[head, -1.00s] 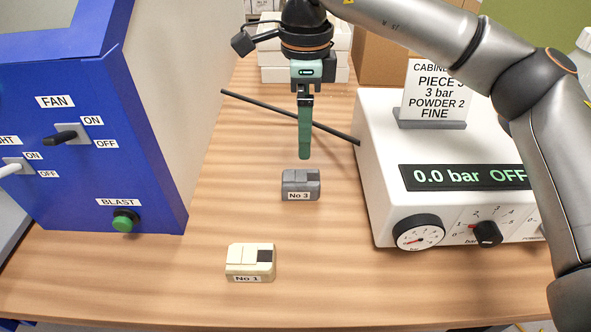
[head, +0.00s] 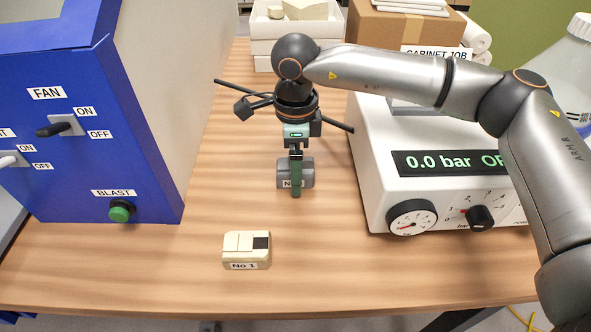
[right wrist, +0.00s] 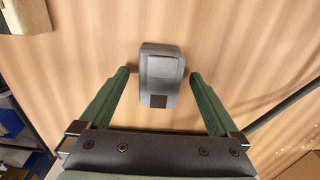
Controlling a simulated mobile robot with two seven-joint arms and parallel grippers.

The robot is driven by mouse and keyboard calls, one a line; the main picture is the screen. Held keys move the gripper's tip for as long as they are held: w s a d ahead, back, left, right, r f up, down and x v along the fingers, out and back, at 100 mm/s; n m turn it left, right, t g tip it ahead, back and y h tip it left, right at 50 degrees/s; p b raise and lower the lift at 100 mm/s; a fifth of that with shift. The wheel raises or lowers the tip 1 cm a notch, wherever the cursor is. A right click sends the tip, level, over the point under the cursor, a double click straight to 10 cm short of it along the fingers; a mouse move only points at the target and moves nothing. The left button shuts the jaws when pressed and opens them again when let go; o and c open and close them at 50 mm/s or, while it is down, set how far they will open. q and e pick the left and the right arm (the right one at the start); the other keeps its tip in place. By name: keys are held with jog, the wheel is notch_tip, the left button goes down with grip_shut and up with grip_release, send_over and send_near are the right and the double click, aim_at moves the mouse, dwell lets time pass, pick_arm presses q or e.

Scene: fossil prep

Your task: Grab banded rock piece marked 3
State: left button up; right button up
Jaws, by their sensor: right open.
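The grey banded rock piece (head: 308,174) with a "No 3" label lies on the wooden table in the head view, partly hidden behind my right gripper (head: 296,188). In the right wrist view the grey piece (right wrist: 161,75) lies at the far end of the open fingers, between their tips and reaching beyond them. A gap shows on each side of it. My right gripper (right wrist: 158,76) is open and appears to be above the piece, not closed on it. My left gripper is not in view.
A cream piece labelled "No 1" (head: 246,250) lies nearer the table's front edge. A blue cabinet (head: 85,150) with switches stands at left. Bare table surrounds the grey piece.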

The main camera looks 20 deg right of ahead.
jog(key=shift+c, duration=0.3)
jog(key=shift+r, duration=0.1)
grip_shut()
dwell(0.4)
